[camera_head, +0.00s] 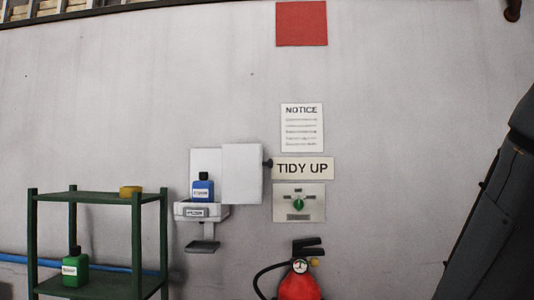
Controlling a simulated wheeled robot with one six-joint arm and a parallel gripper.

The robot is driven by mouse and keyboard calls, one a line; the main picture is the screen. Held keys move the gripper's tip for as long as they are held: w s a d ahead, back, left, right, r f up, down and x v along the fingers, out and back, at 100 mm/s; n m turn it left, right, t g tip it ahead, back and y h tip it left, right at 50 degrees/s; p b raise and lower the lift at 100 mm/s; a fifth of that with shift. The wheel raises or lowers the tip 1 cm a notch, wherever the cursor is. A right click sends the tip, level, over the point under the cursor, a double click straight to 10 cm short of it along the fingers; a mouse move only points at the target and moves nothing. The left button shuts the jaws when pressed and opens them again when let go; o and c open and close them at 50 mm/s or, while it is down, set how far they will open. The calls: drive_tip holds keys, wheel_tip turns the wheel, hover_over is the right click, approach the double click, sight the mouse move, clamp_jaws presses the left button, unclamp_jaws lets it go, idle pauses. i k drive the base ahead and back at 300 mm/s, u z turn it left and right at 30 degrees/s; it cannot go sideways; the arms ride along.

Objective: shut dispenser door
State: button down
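The dispenser (187,210) is a pale box on the wall, left of the middle in the head view. Its white door (242,174) stands open, swung out to the right. A dark knob (268,163) shows at the door's right edge. A blue bottle (203,188) with a dark cap stands upright in the dispenser's opening. A small grey drip tray (203,246) sticks out below. My gripper is not in view, and nothing is seen touching the door.
A green shelf rack (105,197) stands left, holding a yellow item (131,192) and a green bottle (75,268). A red extinguisher (299,286) stands lower right of the dispenser. A dial panel (299,203) and TIDY UP sign (303,168) are right of the door.

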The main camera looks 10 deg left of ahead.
sight(243, 165)
drive_tip(key=k, duration=0.3)
drive_tip(key=u, duration=1.1)
drive_tip(key=i, duration=0.65)
